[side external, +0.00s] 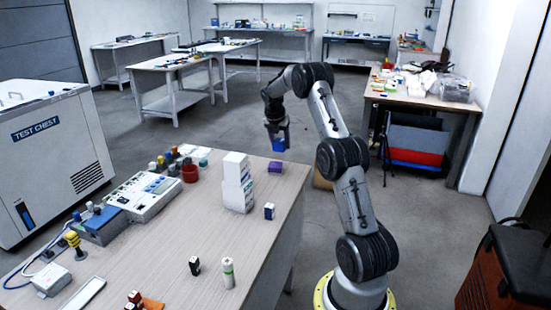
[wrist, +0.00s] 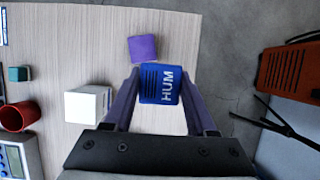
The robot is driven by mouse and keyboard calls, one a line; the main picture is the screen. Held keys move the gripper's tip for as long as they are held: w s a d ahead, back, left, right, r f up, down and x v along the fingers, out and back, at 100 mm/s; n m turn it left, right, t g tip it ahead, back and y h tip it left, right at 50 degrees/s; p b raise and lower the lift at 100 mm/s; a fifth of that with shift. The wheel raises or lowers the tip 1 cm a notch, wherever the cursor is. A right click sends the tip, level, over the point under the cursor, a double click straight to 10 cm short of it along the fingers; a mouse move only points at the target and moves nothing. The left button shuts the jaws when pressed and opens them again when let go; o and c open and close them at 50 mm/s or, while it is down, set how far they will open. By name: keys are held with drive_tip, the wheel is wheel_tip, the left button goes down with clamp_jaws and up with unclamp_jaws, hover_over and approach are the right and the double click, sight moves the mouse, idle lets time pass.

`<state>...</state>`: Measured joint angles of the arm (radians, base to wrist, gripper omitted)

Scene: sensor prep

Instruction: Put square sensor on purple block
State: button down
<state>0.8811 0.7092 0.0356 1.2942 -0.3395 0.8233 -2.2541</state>
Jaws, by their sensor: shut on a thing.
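A blue square sensor (wrist: 158,84) marked "HUM" is held between the fingers of my gripper (wrist: 160,92). In the side external view the blue sensor (side external: 279,145) hangs below my gripper (side external: 277,132), in the air by the table's far right corner. The purple block (side external: 275,167) lies on the table near that corner. The sensor's underside is hidden.
A stack of white boxes (side external: 236,182) stands left of the purple block, and a small blue-and-white piece (side external: 269,211) stands in front. A red cup (side external: 190,172) and a control panel (side external: 145,196) are farther left. The table (side external: 200,245) has bare room near its right edge.

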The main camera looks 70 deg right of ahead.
hover_over(277, 163)
drive_tip(key=a, duration=0.2)
drive_tip(key=f, duration=0.6)
drive_tip(key=shift+d+f, duration=0.2)
drive_tip(key=shift+d, duration=0.05)
drive_tip(key=shift+w+d+f, duration=0.1)
drive_tip(key=shift+f, duration=1.55)
drive_tip(key=shift+f, duration=0.2)
drive_tip(key=shift+c, duration=1)
unclamp_jaws()
drive_tip(key=shift+r, duration=0.15)
